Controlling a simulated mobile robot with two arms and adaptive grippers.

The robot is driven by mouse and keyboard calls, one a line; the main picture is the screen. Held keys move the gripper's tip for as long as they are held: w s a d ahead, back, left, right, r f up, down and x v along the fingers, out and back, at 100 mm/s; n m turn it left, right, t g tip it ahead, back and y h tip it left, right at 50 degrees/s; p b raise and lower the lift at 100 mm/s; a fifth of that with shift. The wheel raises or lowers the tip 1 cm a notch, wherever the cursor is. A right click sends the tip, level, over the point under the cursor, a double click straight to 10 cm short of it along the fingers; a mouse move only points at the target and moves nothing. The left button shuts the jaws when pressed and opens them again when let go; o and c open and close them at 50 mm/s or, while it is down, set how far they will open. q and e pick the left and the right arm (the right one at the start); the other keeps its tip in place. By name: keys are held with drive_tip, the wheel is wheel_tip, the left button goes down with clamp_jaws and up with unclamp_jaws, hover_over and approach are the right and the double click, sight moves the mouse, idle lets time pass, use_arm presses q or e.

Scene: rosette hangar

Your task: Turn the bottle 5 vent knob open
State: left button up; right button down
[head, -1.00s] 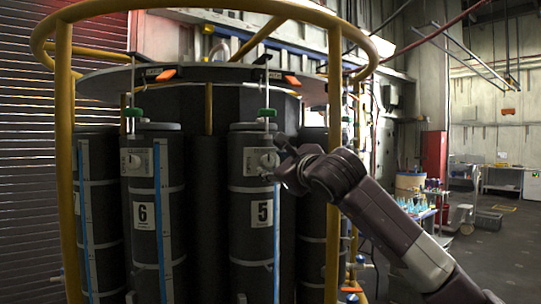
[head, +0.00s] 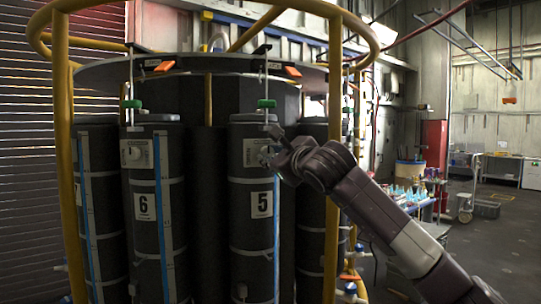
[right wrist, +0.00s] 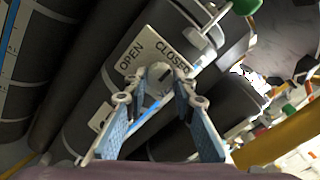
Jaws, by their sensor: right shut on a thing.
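Bottle 5 (head: 250,205) is a dark upright cylinder with a white "5" label. Its vent plate (head: 250,150) is on the upper front. In the right wrist view the plate (right wrist: 131,55) reads OPEN at left and CLOSED at right. The round grey vent knob (right wrist: 158,76) has a dark mark; its exact setting is hard to tell. My right gripper (head: 270,154) is at the knob and hides it in the head view. In the wrist view its fingers (right wrist: 157,95) are on either side of the knob, shut on it. My left gripper is not in view.
Bottle 6 (head: 155,230) stands to the left with its own vent plate. A yellow tube frame (head: 333,160) surrounds the bottles, with an upright just right of bottle 5, close to my right arm. Open floor (head: 500,240) lies at the right.

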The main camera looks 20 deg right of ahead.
drive_tip(key=shift+f, duration=0.1)
drive_tip(key=n+b, duration=0.1)
drive_tip(key=n, duration=0.1)
drive_tip(key=shift+n+b, duration=0.3)
drive_tip(key=shift+b, duration=0.1)
drive_tip(key=n+b, duration=0.1)
drive_tip(key=n, duration=0.2)
drive_tip(key=shift+n, duration=0.3)
drive_tip(key=n, duration=0.4)
drive_tip(key=shift+n+b, duration=0.3)
drive_tip(key=shift+n, duration=2.2)
drive_tip(key=c, duration=1.8)
unclamp_jaws()
drive_tip(key=shift+o, duration=0.9)
drive_tip(key=shift+r, duration=0.2)
